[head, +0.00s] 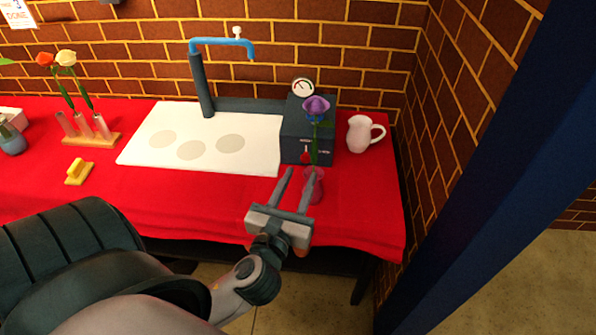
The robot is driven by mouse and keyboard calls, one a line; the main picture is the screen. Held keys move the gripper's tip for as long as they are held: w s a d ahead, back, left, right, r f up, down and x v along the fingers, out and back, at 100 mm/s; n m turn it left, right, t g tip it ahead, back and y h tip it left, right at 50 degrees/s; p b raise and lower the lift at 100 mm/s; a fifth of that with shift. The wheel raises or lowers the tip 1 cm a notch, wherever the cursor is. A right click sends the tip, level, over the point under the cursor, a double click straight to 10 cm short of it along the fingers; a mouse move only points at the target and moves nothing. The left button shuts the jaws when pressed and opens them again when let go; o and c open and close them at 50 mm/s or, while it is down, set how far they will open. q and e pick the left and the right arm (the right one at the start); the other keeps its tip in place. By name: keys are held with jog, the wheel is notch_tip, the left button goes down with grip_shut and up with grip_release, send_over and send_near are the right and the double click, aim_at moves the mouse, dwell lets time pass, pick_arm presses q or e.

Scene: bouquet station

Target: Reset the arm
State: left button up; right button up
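My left gripper (298,182) reaches in over the front edge of the table, its two fingers apart and pointing away from me. A purple flower (316,106) with a green stem stands upright in a pink vase (317,192) just beyond the gripper's right finger. The right finger overlaps the vase in this view; I cannot tell whether they touch. Nothing shows between the fingers. My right gripper is not in view.
The red-covered table (230,205) holds a white board (200,165) with grey circles, a dark box (295,130) with a gauge, and a white pitcher (361,134). A wooden rack (92,138) with flowers and a yellow block (78,170) stand left. A blue column (500,170) is at right.

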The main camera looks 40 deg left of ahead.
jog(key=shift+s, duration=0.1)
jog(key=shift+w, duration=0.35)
